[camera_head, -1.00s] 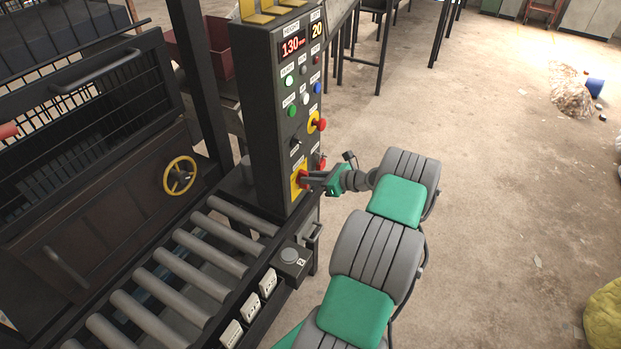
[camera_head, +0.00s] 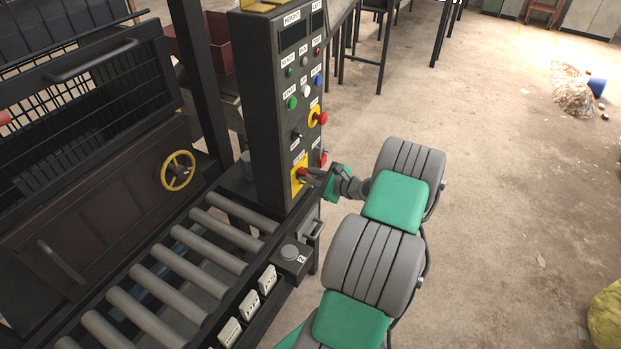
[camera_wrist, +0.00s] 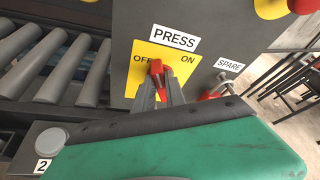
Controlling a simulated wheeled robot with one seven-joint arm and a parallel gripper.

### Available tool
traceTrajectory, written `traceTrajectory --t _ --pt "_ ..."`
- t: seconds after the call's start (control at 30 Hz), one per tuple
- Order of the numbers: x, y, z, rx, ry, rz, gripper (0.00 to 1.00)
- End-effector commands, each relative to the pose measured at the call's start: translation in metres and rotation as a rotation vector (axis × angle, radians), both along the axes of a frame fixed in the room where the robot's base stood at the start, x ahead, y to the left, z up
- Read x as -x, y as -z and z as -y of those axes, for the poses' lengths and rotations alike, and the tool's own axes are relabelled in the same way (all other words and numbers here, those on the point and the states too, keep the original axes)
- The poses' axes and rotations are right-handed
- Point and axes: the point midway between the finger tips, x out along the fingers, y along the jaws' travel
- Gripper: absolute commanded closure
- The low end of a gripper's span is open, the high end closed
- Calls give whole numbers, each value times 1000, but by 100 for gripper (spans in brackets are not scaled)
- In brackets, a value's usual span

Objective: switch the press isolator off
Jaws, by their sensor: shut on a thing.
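The press isolator is a red handle (camera_wrist: 156,68) on a yellow plate (camera_wrist: 138,62) marked OFF on the left and ON on the right, under a PRESS label. The handle's tip leans up and slightly left, toward OFF. In the head view the yellow plate (camera_head: 296,188) is low on the dark control cabinet (camera_head: 262,120). My gripper (camera_wrist: 162,92) is shut on the red handle; in the head view my gripper (camera_head: 309,174) reaches it from the right. The fingers and the green wrist housing hide part of the handle and plate.
A second red handle labelled SPARE (camera_wrist: 217,90) is close to the right of my fingers. A red emergency button (camera_head: 320,118) sits above. A roller conveyor (camera_head: 175,265) runs at the left.

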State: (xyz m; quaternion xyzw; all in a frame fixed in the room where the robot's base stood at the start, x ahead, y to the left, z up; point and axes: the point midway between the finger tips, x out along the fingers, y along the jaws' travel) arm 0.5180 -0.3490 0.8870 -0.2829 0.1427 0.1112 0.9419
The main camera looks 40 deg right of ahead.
Motion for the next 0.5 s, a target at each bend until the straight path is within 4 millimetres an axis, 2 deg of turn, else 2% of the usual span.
traceTrajectory --t 0.5 --pt "2 16 -7 461 0 165 100"
